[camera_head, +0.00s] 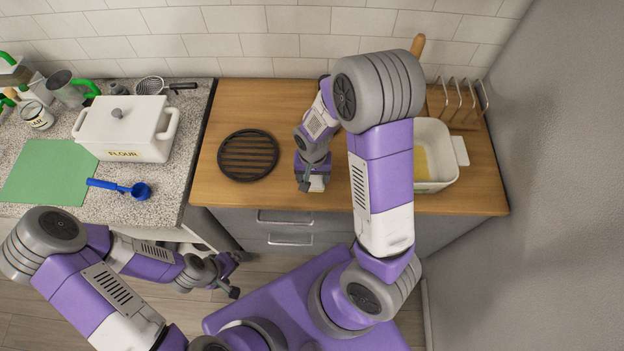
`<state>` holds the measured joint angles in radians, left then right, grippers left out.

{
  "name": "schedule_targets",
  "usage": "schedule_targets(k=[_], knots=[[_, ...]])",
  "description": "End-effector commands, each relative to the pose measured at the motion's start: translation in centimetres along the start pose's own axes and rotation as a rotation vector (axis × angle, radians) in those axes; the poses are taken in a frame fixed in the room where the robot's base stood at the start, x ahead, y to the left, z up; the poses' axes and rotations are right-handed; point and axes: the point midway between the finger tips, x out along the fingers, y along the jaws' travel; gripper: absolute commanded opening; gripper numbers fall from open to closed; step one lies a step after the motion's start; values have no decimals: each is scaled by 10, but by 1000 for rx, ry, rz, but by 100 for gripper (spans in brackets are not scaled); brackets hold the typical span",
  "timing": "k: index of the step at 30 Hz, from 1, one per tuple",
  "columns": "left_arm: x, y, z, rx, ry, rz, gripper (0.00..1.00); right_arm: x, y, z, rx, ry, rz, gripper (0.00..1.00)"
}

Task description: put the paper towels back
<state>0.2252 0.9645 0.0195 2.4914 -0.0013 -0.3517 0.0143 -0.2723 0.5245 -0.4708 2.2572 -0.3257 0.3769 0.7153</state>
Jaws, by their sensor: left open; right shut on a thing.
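No paper towels can be made out clearly. My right gripper (309,184) points down over the wooden counter (220,192), right of the round black trivet. It is shut on a small white thing (318,184), mostly hidden by the gripper; I cannot tell what it is or whether it touches the counter. My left gripper (240,274) is open and empty, low in front of the cabinets, below counter height.
The black trivet (248,155) lies on the wood. A flour box (124,128), green mat (48,170) and blue scoop (120,187) are on the stone counter. Drawers (286,217) are below.

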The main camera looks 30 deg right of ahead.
Motion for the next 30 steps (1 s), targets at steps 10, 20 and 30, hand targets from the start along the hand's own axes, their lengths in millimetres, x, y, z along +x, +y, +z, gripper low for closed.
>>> schedule_targets(k=[10,20,30], knots=[[4,-1,-1,0,1,0,100,36,0,0,0,0,0,36],[8,-3,-1,1,1,0,100,39,0,0,-1,0,0,72],[7,-2,-1,1,1,0,100,38,0,0,-1,0,0,94]])
